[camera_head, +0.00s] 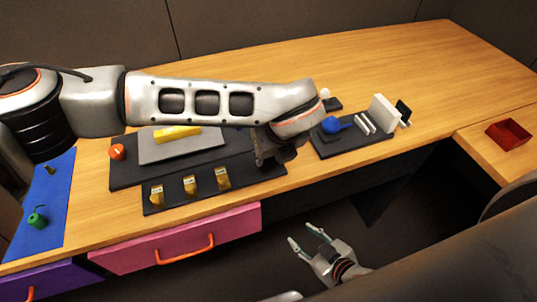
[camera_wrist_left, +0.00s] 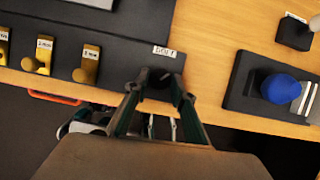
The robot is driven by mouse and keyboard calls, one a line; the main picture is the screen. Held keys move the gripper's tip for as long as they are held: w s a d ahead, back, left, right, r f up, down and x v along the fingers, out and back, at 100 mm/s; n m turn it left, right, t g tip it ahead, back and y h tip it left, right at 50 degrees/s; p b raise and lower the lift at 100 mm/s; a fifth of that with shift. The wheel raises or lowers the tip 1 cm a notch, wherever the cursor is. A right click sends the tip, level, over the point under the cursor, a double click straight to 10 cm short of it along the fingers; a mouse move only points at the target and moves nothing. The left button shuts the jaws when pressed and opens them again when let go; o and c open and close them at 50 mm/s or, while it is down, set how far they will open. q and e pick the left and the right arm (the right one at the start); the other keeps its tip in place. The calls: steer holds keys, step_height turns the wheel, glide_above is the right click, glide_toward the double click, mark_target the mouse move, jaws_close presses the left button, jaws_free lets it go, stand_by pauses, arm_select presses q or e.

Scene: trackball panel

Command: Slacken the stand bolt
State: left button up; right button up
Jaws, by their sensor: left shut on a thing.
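My left gripper (camera_head: 266,160) is over the right end of the dark panel (camera_head: 125,178). In the left wrist view its fingers (camera_wrist_left: 158,92) are closed around a small dark piece (camera_wrist_left: 157,82), apparently the stand bolt, just below a small white label (camera_wrist_left: 165,51). The fingers and shadow hide most of the bolt, so its turn cannot be seen. In the head view the wrist and fingers hide it. My right gripper (camera_head: 316,240) is open and empty, low in front of the desk.
Several brass pieces (camera_head: 190,185) stand left of the left gripper on the panel. A blue trackball (camera_head: 331,125) sits on a second dark base (camera_head: 345,144) to the right. A pink drawer (camera_head: 180,240) with an orange handle is below. A red tray (camera_head: 508,133) is far right.

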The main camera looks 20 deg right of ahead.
stand_by(0.3)
arm_select(q)
steer(key=shift+s, duration=0.1)
steer(key=o, duration=1.1)
steer(key=shift+r, duration=0.2)
steer(key=v, duration=1.1)
steer(key=shift+r, duration=0.3)
steer(key=shift+s, duration=0.1)
